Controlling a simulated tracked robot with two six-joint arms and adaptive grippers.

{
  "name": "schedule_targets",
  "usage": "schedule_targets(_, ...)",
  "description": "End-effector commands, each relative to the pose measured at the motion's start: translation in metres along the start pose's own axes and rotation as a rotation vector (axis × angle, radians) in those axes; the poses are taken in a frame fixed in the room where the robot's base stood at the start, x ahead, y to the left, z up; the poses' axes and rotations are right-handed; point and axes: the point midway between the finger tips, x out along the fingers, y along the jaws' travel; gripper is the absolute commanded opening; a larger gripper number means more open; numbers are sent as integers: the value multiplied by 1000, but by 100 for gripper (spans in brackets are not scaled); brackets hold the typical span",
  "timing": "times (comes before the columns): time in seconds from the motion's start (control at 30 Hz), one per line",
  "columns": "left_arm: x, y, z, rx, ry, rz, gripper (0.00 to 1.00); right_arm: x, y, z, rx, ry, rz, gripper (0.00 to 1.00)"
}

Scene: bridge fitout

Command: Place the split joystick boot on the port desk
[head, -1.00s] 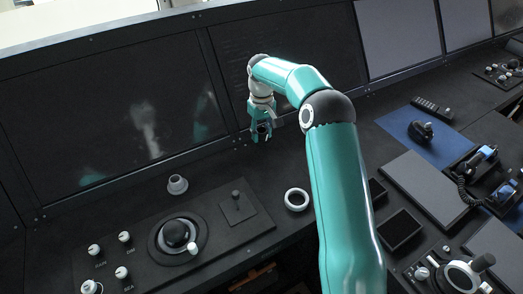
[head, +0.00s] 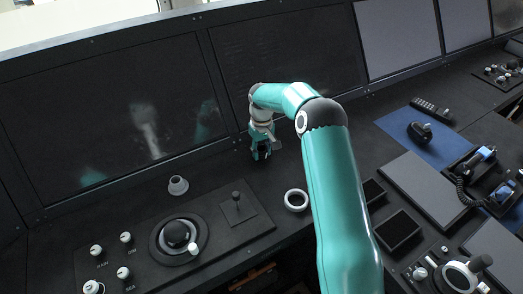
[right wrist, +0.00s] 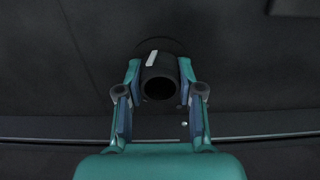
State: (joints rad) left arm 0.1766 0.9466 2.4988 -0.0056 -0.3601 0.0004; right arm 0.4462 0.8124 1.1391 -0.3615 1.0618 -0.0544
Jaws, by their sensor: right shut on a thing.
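My right gripper (head: 261,154) is low over the black desk (head: 225,167), close in front of the dark screens. In the right wrist view its two fingers (right wrist: 159,77) are shut on a dark hollow cylinder with a pale strip on its side, which I take to be the split joystick boot (right wrist: 159,84). Its open end faces the wrist camera. The boot is hardly visible in the head view, and I cannot tell whether it touches the desk. My left gripper is not in view.
A grey cone-shaped piece (head: 178,185) and a white ring (head: 296,200) stand on the desk. A joystick and trackball panel (head: 150,262) lies at the front left. A blue mat (head: 440,146) with a dark device is at the right. The screens (head: 110,110) rise just behind the gripper.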

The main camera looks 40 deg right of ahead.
Motion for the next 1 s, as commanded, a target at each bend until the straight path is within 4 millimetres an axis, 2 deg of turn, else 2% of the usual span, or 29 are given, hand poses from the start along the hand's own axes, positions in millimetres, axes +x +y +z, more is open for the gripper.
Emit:
schedule_targets(0.03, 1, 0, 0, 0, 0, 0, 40, 1, 0, 0, 0, 0, 0, 42)
schedule_targets(0.17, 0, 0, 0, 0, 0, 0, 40, 1, 0, 0, 0, 0, 0, 62)
schedule_targets(0.57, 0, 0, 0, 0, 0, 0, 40, -4, 0, 0, 0, 1, 0, 62)
schedule_targets(0.77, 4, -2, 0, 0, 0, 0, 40, -31, 0, -1, -1, 5, 1, 62)
schedule_targets(1.0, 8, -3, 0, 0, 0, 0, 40, -81, 0, -1, -1, 5, 1, 62)
